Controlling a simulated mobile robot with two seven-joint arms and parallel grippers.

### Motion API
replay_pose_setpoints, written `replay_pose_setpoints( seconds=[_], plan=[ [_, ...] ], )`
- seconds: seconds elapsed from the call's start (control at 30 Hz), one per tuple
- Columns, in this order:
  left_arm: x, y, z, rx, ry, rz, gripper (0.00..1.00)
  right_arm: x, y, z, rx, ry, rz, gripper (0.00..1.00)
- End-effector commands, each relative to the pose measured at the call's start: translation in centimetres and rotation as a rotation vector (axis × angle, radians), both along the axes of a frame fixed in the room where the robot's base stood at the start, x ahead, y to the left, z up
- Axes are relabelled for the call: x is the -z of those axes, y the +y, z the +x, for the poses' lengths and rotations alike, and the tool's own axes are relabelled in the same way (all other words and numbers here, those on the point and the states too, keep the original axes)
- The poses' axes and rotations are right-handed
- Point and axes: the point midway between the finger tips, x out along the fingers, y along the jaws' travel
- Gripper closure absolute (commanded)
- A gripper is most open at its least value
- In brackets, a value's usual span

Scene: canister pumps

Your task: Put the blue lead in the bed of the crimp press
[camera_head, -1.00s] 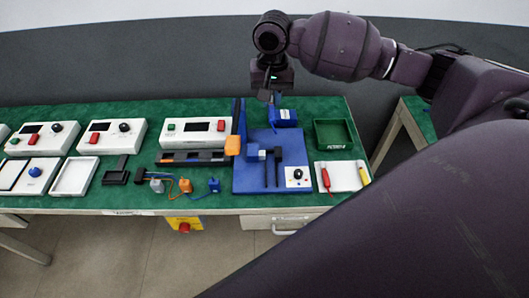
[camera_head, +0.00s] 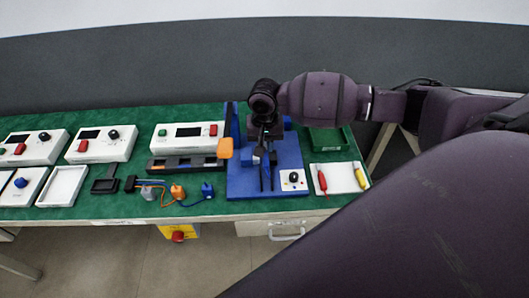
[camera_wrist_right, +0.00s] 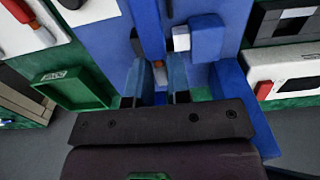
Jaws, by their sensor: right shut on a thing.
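The blue lead (camera_head: 207,190) lies on the green bench top left of the press, its blue plug at the end of a thin wire. The crimp press (camera_head: 240,182) appears to be the blue base plate with a tall upright, dark bars and a blue-and-white block. My right gripper (camera_head: 264,148) is low over its rear half, pointing down. In the right wrist view its fingers (camera_wrist_right: 161,82) are shut on a narrow brownish piece (camera_wrist_right: 158,73), which I cannot identify. The bed is hard to make out behind the gripper. My left gripper is out of view.
An orange lead (camera_head: 177,191) and a grey lead (camera_head: 149,193) lie beside the blue one. A green tray (camera_head: 347,137) and a white tray (camera_head: 345,178) with red and yellow tools stand right of the press. White instrument boxes (camera_head: 102,145) line the left.

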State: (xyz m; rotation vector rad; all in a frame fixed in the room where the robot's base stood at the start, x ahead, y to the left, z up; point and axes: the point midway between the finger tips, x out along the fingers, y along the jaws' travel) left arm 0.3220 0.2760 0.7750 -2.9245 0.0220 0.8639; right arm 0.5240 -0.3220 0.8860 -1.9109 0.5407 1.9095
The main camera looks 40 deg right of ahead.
Motion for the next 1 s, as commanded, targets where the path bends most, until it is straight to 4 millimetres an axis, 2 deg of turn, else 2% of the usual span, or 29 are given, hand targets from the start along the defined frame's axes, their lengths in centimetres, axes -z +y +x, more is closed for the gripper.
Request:
replay_pose_setpoints(
  seconds=[0.1, 0.23, 0.53, 1.0],
  plan=[
    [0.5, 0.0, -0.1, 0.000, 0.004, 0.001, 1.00, 2.0, 0.1, -0.1, 0.000, 0.005, 0.001, 1.00],
    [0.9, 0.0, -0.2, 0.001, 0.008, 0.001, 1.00, 3.5, 0.1, -0.1, -0.001, 0.003, 0.001, 1.00],
    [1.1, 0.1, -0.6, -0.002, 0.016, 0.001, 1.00, 3.6, 0.0, 0.0, -0.001, 0.001, 0.001, 1.00],
    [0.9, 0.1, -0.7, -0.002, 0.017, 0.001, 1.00, 4.8, 0.1, -0.1, 0.000, 0.003, 0.002, 1.00]
  ],
)
